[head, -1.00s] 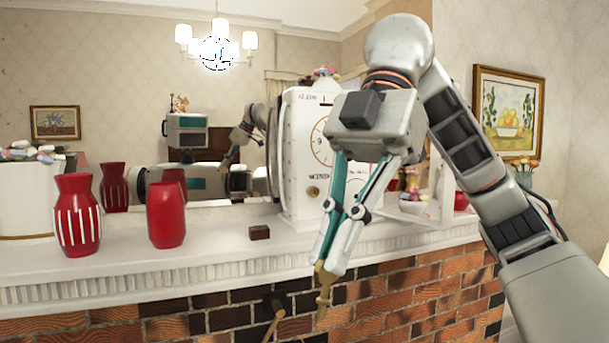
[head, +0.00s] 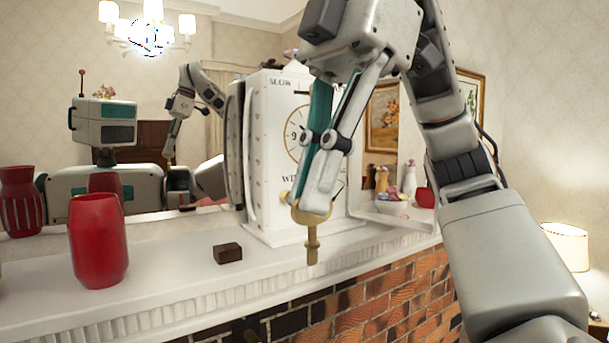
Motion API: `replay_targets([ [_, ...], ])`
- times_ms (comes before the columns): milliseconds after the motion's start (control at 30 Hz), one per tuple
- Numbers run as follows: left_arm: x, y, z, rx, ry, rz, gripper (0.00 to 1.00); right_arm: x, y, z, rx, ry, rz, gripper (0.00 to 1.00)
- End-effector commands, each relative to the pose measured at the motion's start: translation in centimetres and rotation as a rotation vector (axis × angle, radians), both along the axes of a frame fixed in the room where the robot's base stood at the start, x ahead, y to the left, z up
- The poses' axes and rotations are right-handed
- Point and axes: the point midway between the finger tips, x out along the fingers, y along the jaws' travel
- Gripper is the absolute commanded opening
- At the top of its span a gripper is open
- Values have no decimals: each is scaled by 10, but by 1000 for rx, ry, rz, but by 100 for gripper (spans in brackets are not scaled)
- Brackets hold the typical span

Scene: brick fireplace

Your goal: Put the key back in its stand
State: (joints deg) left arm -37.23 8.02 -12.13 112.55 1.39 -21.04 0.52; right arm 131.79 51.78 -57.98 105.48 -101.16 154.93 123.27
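A brass-coloured key (head: 313,243) hangs downward from my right gripper (head: 311,208). The fingers are closed around its upper part, and the shaft points down in front of the mantel. A small dark brown block (head: 228,253), which looks like the key's stand, sits on the white mantel to the left of and below the gripper. The key is apart from it in the picture. No opening in the block can be made out. A white clock (head: 271,165) stands behind the gripper, which hides part of its face. My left gripper is not in view.
A red vase (head: 98,240) stands left of the block on the mantel (head: 180,275); a striped red vase (head: 20,200) is farther left. A bowl (head: 390,207) stands right of the clock. A mirror behind shows my reflection. The mantel around the block is clear.

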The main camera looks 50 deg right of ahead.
Motion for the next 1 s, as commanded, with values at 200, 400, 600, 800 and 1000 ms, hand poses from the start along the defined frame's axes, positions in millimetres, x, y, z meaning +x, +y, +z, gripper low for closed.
replay_targets([
  [200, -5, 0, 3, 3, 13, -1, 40, 22, -6, 2, 2, 3, -2, 0],
  [400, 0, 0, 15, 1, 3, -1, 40, 43, -11, 2, 1, 2, -1, 0],
  [600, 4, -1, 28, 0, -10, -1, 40, 64, -16, 2, 2, 2, -1, 0],
  [800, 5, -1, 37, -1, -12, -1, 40, 85, -21, 2, 2, 2, -1, 0],
  [1000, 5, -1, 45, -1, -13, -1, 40, 106, -26, 1, 1, 3, -1, 0],
])
